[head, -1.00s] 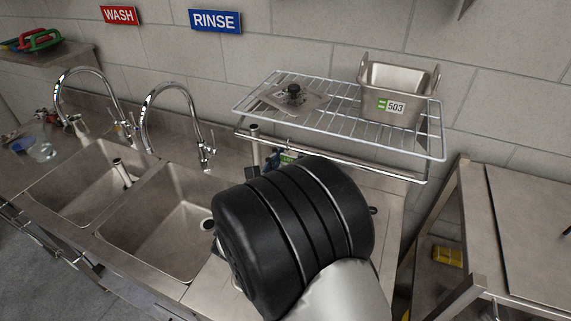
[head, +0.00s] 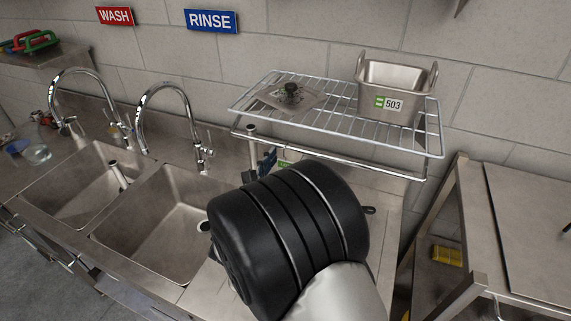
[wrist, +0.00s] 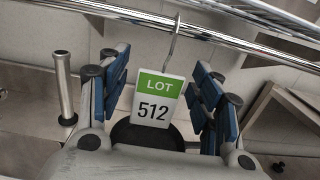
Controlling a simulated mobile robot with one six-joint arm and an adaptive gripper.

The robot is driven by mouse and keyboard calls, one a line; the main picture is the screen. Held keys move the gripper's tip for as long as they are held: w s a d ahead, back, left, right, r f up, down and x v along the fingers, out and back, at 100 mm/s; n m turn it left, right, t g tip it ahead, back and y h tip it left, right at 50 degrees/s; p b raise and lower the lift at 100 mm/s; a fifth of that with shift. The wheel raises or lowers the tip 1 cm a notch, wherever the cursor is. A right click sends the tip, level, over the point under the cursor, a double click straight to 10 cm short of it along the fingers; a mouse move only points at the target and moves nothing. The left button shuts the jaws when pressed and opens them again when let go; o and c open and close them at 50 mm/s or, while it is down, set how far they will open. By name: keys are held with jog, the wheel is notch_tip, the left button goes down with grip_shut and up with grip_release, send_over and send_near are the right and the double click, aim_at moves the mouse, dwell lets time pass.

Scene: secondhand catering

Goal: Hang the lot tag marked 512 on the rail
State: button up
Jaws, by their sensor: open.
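The lot tag marked 512 (wrist: 153,105) is white with a green LOT band. In the wrist view it hangs from a thin wire hook, whose top crosses the rail (wrist: 240,46) and appears to be over it. My gripper (wrist: 160,92) is open, with blue pads on both sides of the tag and gaps between. In the head view the rail (head: 380,169) runs below the front of the wire shelf. Only the tag's green upper part (head: 284,163) shows there, the rest hidden behind my wrist. My gripper (head: 268,161) is mostly hidden too.
The wire shelf (head: 335,115) above the rail holds a metal pan marked 503 (head: 393,85) and a flat lid with a black knob (head: 291,92). Two sinks with taps lie left. A steel table (head: 525,215) stands right.

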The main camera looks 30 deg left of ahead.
jog(key=s+d, duration=0.1)
jog(key=s, duration=1.1)
jog(key=w+d+r+m+g+h, duration=0.1)
jog(key=w+d+m+h, duration=0.25)
jog(key=d, duration=0.35)
jog(key=w+d+r+m+g+h, duration=0.1)
jog(key=w+d+r+m+h, duration=0.2)
jog(key=d, duration=0.4)
jog(key=s+d+m+g+h+b, duration=0.15)
jog(key=d+m+g, duration=0.3)
jog(key=d, duration=0.45)
jog(key=s+d+m+g+h, duration=0.25)
jog(key=d+m, duration=0.35)
jog(key=d, duration=0.4)
jog(key=s+d+f+m+g+y, duration=0.2)
jog(key=s+d+m+g, duration=0.5)
jog(key=s+d+m, duration=0.25)
jog(key=s+a+m+t+y+b, duration=0.1)
jog(key=s+m+t+y, duration=0.1)
jog(key=s+m+y, duration=0.4)
jog(key=m+y, duration=0.1)
jog(key=m, duration=0.3)
jog(key=shift+s+a, duration=0.25)
